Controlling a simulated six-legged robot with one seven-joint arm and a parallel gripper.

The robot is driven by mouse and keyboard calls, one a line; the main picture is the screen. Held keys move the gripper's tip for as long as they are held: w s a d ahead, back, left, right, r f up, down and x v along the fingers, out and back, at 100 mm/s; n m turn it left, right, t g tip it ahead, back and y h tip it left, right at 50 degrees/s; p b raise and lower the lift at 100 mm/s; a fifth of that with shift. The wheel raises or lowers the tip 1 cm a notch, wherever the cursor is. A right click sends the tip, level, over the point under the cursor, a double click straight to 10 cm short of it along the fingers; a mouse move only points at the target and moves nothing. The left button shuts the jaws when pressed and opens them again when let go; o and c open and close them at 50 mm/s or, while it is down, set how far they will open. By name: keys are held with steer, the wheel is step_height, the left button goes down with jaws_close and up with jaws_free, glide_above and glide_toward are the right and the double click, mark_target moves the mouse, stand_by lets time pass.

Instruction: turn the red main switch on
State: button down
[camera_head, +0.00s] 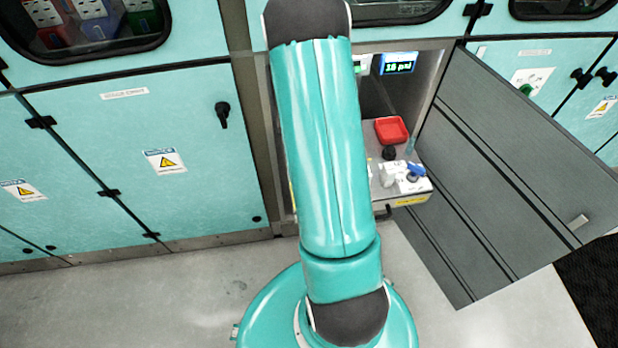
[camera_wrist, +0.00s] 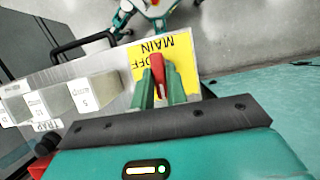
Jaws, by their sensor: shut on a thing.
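The red main switch (camera_wrist: 156,66) shows in the wrist view as a narrow lever on a yellow plate (camera_wrist: 183,55). The plate carries the words MAIN and OFF, which appear upside down. My gripper (camera_wrist: 160,84) has its two green fingers closed on the red lever, one on each side. The lower part of the lever is hidden between the fingers. In the head view my arm covers the switch and my gripper.
White blocks (camera_wrist: 88,93) stand beside the yellow plate on a grey panel. A black handle (camera_wrist: 82,44) sticks out at its edge. In the head view an open grey door (camera_head: 510,160) stands right of a pulled-out drawer with a red tray (camera_head: 391,130).

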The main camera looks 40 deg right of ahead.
steer(key=shift+n, duration=0.3)
steer(key=c, duration=1.4)
jaws_free()
steer(key=v, duration=0.7)
steer(key=shift+r, duration=0.3)
steer(key=shift+w, duration=0.1)
